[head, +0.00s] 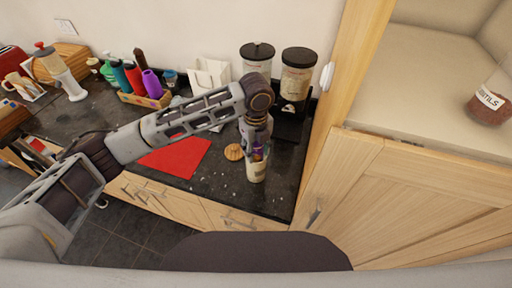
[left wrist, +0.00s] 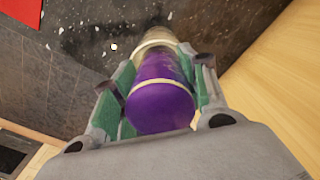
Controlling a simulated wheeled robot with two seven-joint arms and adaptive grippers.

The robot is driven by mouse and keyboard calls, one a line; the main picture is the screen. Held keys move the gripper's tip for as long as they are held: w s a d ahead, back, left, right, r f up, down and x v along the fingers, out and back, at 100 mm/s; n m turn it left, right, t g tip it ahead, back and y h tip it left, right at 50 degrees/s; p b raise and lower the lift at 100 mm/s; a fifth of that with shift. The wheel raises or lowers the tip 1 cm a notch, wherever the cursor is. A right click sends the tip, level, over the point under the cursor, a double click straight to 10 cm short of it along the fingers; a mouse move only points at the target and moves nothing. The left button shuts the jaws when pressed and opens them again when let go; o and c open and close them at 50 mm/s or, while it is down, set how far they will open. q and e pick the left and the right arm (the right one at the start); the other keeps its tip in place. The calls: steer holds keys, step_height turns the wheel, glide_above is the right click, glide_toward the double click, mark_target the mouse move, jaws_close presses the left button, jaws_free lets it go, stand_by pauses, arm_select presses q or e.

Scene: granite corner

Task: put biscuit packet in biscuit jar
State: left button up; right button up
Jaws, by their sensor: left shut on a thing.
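The biscuit packet (head: 259,154) is purple. In the left wrist view its round purple end (left wrist: 160,105) faces the camera between the fingers. My left gripper (head: 257,150) is shut on it, pointing down over the biscuit jar. The biscuit jar (head: 256,172) is a pale, clear-looking container standing on the dark counter near its front edge. The packet's lower end is at the jar's mouth; I cannot tell how far inside it is. The jar's rim (left wrist: 158,36) shows beyond the packet in the left wrist view. My right gripper is not in view.
A round wooden lid (head: 234,152) lies left of the jar. A red mat (head: 176,156) lies further left. Two black-lidded dispensers (head: 297,75) stand behind. A tall wooden cabinet (head: 340,100) closes off the right. Bottles in a wooden tray (head: 140,98) stand back left.

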mark_target(256, 154)
arm_select(q)
steer(key=shift+s+a+f, duration=0.1)
steer(key=shift+s+f, duration=0.1)
steer(key=shift+f, duration=0.35)
steer(key=shift+s+a+f, duration=0.1)
steer(key=shift+s+f, duration=0.1)
steer(key=shift+f, duration=0.3)
steer(key=shift+s+f, duration=0.1)
steer(key=shift+f, duration=0.1)
steer(key=shift+c, duration=0.7)
steer(key=shift+o, duration=0.3)
steer(key=o, duration=1.2)
steer(key=shift+f+b, duration=0.1)
steer(key=shift+b, duration=0.2)
steer(key=shift+o, duration=1.2)
steer(key=shift+w+d+f, duration=0.2)
steer(key=shift+w+d, duration=0.05)
steer(key=shift+w, duration=0.3)
steer(key=shift+s+a+r, duration=0.1)
steer(key=shift+s+r, duration=0.1)
steer(key=shift+r, duration=0.1)
steer(key=shift+w, duration=0.1)
